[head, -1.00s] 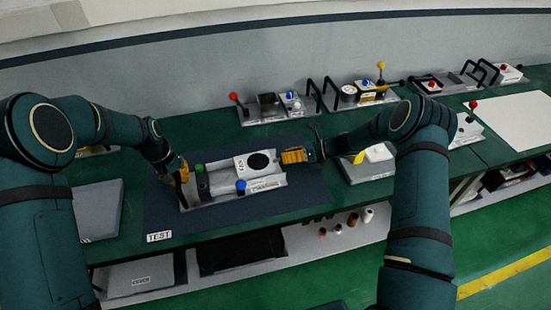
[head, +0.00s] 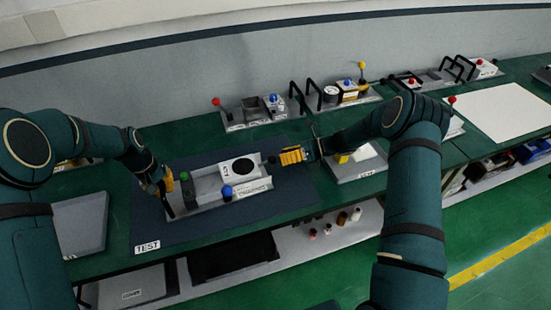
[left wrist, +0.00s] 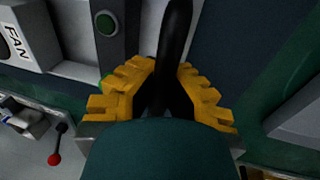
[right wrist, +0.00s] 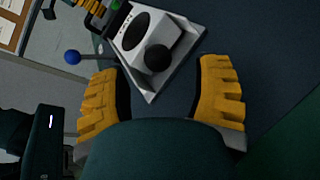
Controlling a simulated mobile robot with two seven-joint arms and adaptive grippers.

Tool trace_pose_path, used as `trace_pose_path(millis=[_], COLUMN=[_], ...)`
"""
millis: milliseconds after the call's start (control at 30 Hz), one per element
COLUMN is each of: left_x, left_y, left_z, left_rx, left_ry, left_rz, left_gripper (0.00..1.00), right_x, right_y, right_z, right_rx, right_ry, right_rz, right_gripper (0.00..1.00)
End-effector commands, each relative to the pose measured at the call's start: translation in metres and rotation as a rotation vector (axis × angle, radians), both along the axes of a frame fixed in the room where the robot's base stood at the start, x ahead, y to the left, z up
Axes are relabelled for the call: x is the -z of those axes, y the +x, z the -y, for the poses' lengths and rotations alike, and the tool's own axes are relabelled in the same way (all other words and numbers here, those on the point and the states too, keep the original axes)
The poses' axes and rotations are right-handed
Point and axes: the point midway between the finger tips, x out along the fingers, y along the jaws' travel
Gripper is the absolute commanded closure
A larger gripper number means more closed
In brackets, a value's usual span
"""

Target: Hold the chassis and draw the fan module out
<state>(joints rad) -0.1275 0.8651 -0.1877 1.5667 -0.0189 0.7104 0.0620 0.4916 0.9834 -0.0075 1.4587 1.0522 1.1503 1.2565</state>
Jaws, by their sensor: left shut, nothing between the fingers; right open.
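The grey chassis (head: 205,205) lies on the dark mat with the white fan module (head: 225,172) in its far right part. A black knob (head: 272,160) projects from the module's right end; the right wrist view shows this knob (right wrist: 158,58) ahead of the fingers. My right gripper (head: 291,156) is open and empty, just right of the knob and apart from it. My left gripper (head: 166,187) is shut at the chassis's left end, beside a black handle (left wrist: 174,40). The handle runs in line with its fingers in the left wrist view; contact is unclear.
A grey plate (head: 78,225) lies to the left. A grey tray (head: 358,165) stands right of the mat, partly behind my right arm. Several fixtures line the table's back.

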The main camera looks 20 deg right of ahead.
Motion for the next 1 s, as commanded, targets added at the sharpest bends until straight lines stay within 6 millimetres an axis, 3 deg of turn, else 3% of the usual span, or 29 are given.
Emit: trace_pose_path(millis=[200,400,833,933,1000], left_x=[-0.001,-0.001,-0.001,-0.001,-0.001], left_y=[0.0,0.0,0.0,0.0,0.0], left_z=[0.001,0.001,0.001,0.001,0.001], left_rx=[0.001,0.001,0.001,0.001,0.001], left_ry=[-0.001,-0.001,-0.001,-0.001,-0.001], left_rz=[0.001,0.001,0.001,0.001,0.001], left_gripper=[1.0,1.0,1.0,0.66,0.61], right_x=[-0.014,-0.024,-0.027,-0.027,-0.027], right_y=[-0.013,-0.022,-0.025,-0.025,-0.025], right_z=[0.043,0.067,0.075,0.075,0.075], right_rx=[0.004,0.003,0.001,0.001,0.001], right_ry=[-0.004,-0.003,-0.003,-0.003,-0.003], right_rz=[0.001,0.0,0.001,0.001,0.001], right_gripper=[0.37,0.37,0.37,0.37,0.37])
